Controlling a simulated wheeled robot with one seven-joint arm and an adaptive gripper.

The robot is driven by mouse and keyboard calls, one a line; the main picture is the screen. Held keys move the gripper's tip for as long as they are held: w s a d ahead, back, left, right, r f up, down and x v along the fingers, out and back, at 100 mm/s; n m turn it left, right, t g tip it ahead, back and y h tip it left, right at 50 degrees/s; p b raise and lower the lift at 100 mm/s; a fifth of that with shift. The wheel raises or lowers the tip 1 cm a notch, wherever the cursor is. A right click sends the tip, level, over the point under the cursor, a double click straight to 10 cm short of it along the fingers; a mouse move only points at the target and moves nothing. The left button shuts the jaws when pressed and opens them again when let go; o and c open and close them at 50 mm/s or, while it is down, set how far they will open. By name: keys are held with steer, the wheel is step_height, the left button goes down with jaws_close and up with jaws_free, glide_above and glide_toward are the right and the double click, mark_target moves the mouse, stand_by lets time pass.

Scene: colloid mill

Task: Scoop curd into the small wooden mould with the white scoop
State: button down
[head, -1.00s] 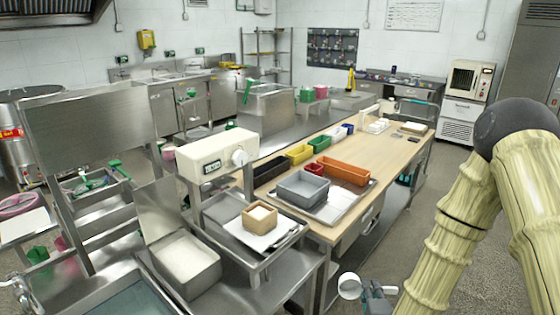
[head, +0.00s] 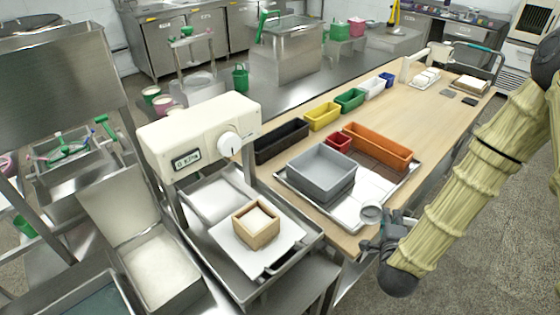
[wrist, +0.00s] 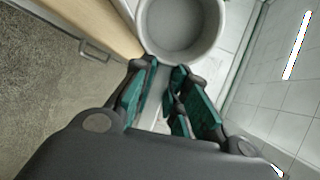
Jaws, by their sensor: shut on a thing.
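My gripper (head: 388,235) is shut on the white scoop (head: 371,212), whose round cup shows beyond the fingers in the wrist view (wrist: 180,30). The cup looks empty there. The scoop is above the front right edge of the wooden table, near the steel tray. The small wooden mould (head: 256,226) stands on a white board on the steel stand, left of my gripper and apart from it. White material shows inside it. A steel pan of white curd (head: 158,268) stands further left, at the lower left of the head view.
A beige press head with a dial (head: 200,132) stands behind the mould. A grey bin (head: 321,172) sits on the steel tray (head: 347,222). Coloured bins, such as the orange one (head: 376,147), line the table.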

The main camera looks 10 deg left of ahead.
steer(key=shift+w+d+r+m+g+h, duration=0.1)
steer(key=shift+w+r+m+g+h, duration=0.2)
steer(key=shift+w+r+m+h, duration=0.15)
steer(key=shift+w+r+m+g+h, duration=0.15)
steer(key=shift+r+m+g+h, duration=0.5)
steer(key=shift+r, duration=0.2)
steer(key=s+a+r+m+g+y+p, duration=0.1)
steer(key=s+a+r+g, duration=0.3)
steer(key=a, duration=0.6)
steer(key=s+a+r+m+g+y+p, duration=0.1)
steer(key=s+a+r+m+g, duration=0.3)
steer(key=a+r, duration=0.4)
steer(key=s+a+r+m+g+y+p, duration=0.1)
steer(key=s+a+r+g, duration=0.3)
steer(key=a, duration=0.8)
step_height(320, 180, up, 2)
steer(key=shift+a+r+m, duration=0.2)
steer(key=shift+a+m, duration=0.2)
steer(key=shift+m, duration=0.5)
steer(key=shift+g, duration=0.25)
